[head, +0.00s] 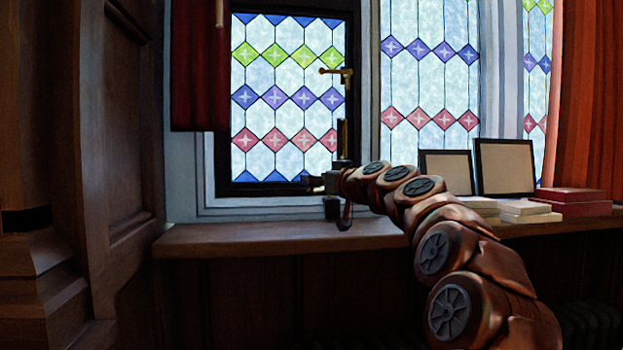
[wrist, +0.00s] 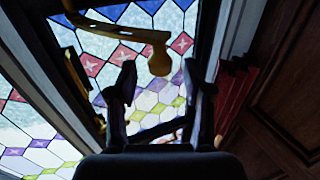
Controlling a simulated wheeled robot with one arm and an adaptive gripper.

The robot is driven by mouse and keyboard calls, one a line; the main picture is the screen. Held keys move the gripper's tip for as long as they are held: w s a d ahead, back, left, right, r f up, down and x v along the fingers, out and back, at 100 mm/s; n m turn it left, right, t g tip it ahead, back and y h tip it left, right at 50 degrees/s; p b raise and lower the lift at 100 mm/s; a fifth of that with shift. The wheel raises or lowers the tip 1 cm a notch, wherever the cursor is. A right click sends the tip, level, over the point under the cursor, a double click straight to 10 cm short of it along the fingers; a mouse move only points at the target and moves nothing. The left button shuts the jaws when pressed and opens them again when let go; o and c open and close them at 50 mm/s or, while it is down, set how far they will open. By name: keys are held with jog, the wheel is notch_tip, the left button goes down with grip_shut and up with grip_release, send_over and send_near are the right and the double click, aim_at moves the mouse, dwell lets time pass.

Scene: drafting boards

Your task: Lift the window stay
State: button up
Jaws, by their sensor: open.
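My gripper (head: 322,184) is at the lower right corner of the stained-glass window in the head view. In the wrist view its two dark fingers (wrist: 158,80) are spread apart with nothing held between them. A brass bar with a rounded end (wrist: 159,62), apparently the window stay, reaches in from the upper left, its end just beyond the fingertip gap. I cannot tell whether it touches a finger. In the head view an upright brass piece (head: 343,136) shows on the right side of the frame above my gripper, but I cannot tell if it is the same piece.
A brass handle (head: 338,72) is higher on the dark window frame (head: 222,168). Below runs a wooden sill (head: 250,238). Picture frames (head: 505,168) and book stacks (head: 570,200) stand to the right. A red curtain (head: 200,70) hangs at the left. The left sill is clear.

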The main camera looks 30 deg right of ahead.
jog(key=shift+w, duration=1.3)
grip_shut()
